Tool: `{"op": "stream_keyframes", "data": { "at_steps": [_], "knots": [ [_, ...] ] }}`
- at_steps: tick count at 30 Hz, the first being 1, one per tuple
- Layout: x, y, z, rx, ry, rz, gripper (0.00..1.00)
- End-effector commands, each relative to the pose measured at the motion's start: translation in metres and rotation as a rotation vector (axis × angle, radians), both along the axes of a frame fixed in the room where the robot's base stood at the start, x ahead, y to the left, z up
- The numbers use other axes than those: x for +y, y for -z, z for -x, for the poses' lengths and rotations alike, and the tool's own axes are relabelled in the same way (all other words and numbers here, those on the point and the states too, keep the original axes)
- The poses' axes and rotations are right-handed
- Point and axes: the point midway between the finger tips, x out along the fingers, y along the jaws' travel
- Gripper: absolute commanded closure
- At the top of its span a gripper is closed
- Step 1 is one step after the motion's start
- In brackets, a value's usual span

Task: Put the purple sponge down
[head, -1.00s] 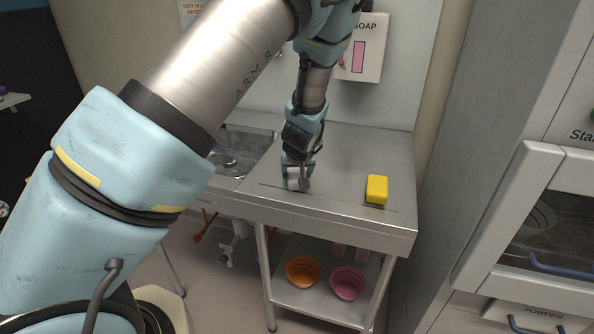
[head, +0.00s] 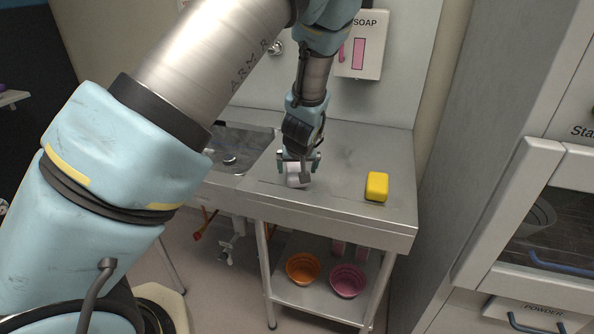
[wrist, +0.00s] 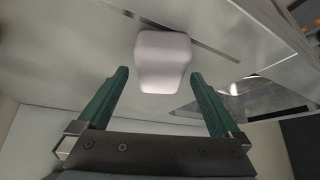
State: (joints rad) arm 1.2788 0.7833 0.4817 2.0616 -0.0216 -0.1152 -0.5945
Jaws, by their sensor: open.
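A pale, faintly lilac block (head: 293,181), the only thing here that could be the purple sponge, rests on the steel counter (head: 350,150) right of the sink. In the wrist view the block (wrist: 163,62) lies between and just beyond the fingertips, with a gap on each side. My gripper (head: 299,162) is open above it, pointing down; the green fingers also show spread in the wrist view (wrist: 158,76). Part of the block is hidden behind my gripper in the head view.
A yellow sponge-like block (head: 377,186) stands on the counter to the right. The sink (head: 240,145) is to the left. A soap dispenser (head: 362,45) hangs on the wall. Orange (head: 303,268) and pink (head: 347,281) bowls sit on the lower shelf. A cabinet (head: 500,200) stands at right.

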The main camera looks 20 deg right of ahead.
Motion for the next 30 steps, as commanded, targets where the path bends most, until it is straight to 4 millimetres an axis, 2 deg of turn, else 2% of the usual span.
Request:
{"op": "stream_keyframes", "data": {
  "at_steps": [9, 15, 21, 27, 30],
  "knots": [
    [0.01, -0.053, 0.034, -0.001, 0.004, 0.004, 0.0],
    [0.017, -0.079, 0.049, -0.001, 0.003, 0.003, 0.0],
    [0.02, -0.089, 0.055, 0.0, 0.001, 0.002, 0.0],
    [0.021, -0.09, 0.055, 0.001, -0.002, 0.001, 0.0],
    [0.032, -0.088, 0.051, 0.017, -0.018, -0.006, 0.0]
  ]
}}
